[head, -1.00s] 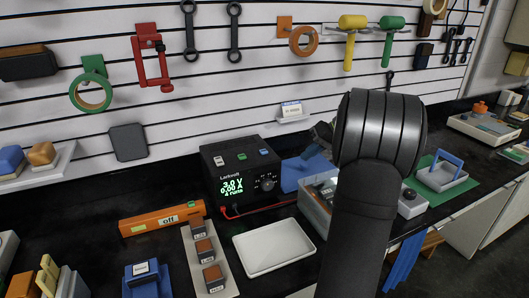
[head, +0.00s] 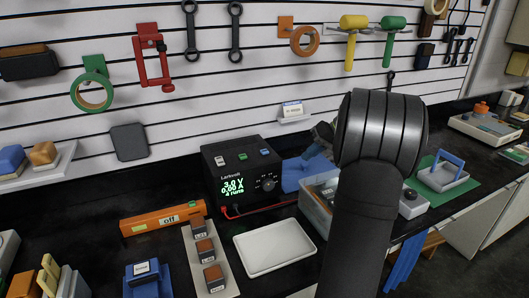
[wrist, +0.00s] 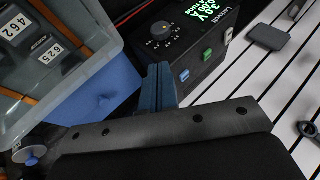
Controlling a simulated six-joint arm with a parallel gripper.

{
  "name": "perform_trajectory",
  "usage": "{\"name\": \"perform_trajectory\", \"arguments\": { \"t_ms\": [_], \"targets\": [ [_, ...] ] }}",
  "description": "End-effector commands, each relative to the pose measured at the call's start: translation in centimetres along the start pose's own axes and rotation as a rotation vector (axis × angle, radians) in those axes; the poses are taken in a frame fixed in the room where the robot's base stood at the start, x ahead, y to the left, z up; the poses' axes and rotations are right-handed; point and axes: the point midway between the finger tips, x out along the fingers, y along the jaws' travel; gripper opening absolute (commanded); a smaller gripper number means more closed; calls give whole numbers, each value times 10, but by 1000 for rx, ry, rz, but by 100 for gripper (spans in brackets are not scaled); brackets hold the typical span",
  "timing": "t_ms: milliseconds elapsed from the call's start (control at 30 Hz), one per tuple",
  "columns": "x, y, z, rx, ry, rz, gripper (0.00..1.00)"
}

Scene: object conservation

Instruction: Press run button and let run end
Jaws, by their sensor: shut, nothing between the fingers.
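The black bench unit (head: 240,190) stands by the wall. Its green display is lit, and the top line looks like 3.0 V, with 0.00 A below. Several small buttons (head: 242,156) sit on its top; I cannot read which is the run button. The buttons also show in the wrist view (wrist: 207,53), beside the display and dial. My gripper (wrist: 158,72) has its blue fingers together, with nothing between them. The fingertips appear near the unit's button side, but I cannot tell how close. In the head view my own arm hides most of the gripper.
A clear bin (head: 318,200) with labelled parts stands right of the unit, beside a blue block (head: 298,175). A white tray (head: 274,246) lies in front. An orange bar (head: 163,219) marked "off" and a strip of labelled blocks (head: 207,250) lie left.

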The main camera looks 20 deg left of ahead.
Motion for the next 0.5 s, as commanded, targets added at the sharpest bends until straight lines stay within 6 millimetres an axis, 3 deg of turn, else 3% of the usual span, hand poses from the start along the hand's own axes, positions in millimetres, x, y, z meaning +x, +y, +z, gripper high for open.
{"name": "perform_trajectory", "arguments": {
  "t_ms": [367, 500],
  "targets": [
    [0, -1, -1, 2, 1, 3, 0],
    [8, -8, -13, 32, 22, 45, 0]
  ]
}}
